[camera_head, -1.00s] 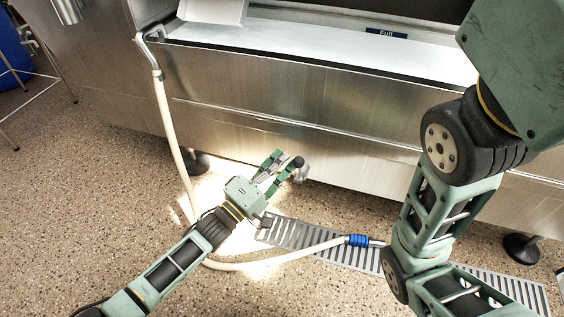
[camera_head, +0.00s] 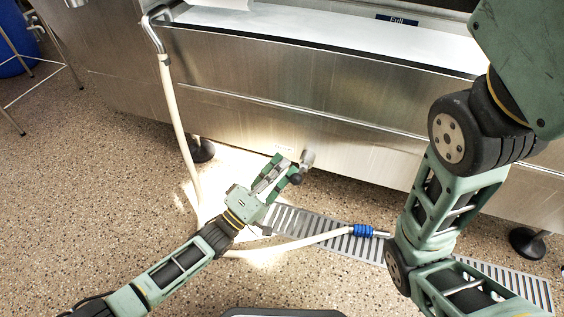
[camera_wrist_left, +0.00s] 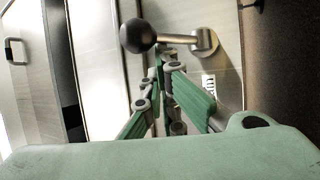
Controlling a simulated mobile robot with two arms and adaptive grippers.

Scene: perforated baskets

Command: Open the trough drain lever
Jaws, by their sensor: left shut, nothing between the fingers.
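The drain lever (camera_wrist_left: 180,41) is a metal rod with a black ball knob (camera_wrist_left: 138,36), fixed to a round metal fitting on the trough's front panel. In the head view the knob (camera_head: 297,179) sits beside my left fingertips, below the metal fitting (camera_head: 307,159). My left gripper (camera_head: 281,168) is shut and empty, close to the lever; it also shows in the left wrist view (camera_wrist_left: 163,75), its fingers pointing at the rod. I cannot tell whether they touch it. The stainless trough (camera_head: 230,70) stands behind. My right gripper is not seen; only my right arm shows.
A cream hose (camera_head: 175,120) hangs from a bent metal pipe at the trough's left and loops along the floor to a blue-banded nozzle (camera_head: 363,231). A slotted floor drain (camera_head: 310,228) runs below the trough. Trough feet (camera_head: 200,149) stand on the speckled floor.

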